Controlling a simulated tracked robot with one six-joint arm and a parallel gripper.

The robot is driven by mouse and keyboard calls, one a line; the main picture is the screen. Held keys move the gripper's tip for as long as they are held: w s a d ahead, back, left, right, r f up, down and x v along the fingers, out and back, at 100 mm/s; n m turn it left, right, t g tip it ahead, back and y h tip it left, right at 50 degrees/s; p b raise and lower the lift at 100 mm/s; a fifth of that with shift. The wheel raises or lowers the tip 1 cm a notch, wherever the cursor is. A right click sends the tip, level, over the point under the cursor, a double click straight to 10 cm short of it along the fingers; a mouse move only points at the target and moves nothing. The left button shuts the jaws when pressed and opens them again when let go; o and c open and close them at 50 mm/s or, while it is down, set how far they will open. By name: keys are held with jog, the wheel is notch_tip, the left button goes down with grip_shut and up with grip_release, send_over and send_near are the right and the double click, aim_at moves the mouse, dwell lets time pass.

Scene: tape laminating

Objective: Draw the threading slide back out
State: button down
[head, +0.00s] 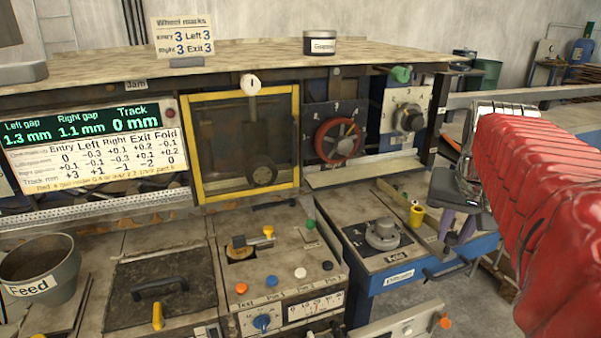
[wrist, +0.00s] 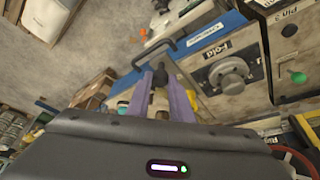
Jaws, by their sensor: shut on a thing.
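My gripper (head: 458,226) with purple fingers hangs at the right end of the blue-fronted fold unit (head: 395,277). In the wrist view the fingers (wrist: 166,92) point away from me and close on a small dark knob (wrist: 158,76). The knob looks like the handle of the threading slide, but the label is not readable. The slide's body is mostly hidden behind my fingers and wrist. A dark bent bar handle (wrist: 157,50) shows just beyond the knob.
The round grey fold dial (head: 383,234) sits left of my gripper. A yellow cylinder (head: 416,214) stands close beside my fingers. Left are the button panel (head: 285,275), a black lid handle (head: 160,288) and the feed bucket (head: 40,268).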

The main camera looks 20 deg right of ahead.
jog(key=shift+s, duration=0.2)
jog(key=c, duration=1.6)
grip_release()
jog(key=shift+r, duration=0.1)
notch_tip(320, 180, up, 10)
jog(key=shift+f, duration=0.15)
